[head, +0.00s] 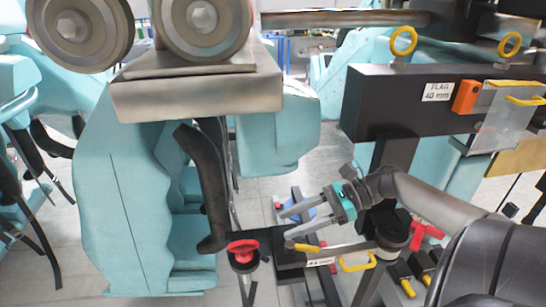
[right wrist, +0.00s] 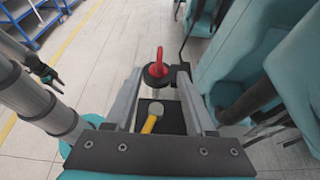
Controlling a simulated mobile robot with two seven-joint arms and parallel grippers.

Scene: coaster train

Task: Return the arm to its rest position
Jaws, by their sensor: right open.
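My right gripper (head: 286,222) is open and empty, with its fingers pointing left in the head view. It hangs above a black shelf (head: 291,257) and apart from it. Between its fingers in the right wrist view (right wrist: 160,76) I see past to a red-handled round black part (right wrist: 157,73) and a yellow-handled tool (right wrist: 150,122), both beyond the gripper. The red-topped part also shows in the head view (head: 243,247). My left gripper is not in the head view; a small dark claw shape at the left of the right wrist view may be it, too small to read.
Teal coaster seats (head: 135,210) and a metal bracket with large wheels (head: 203,18) fill the left. A black beam labelled FLAG 40 mm (head: 395,103) stands above and right of my right gripper. A yellow-handled gauge (head: 338,257) lies close below the wrist. Open floor shows between.

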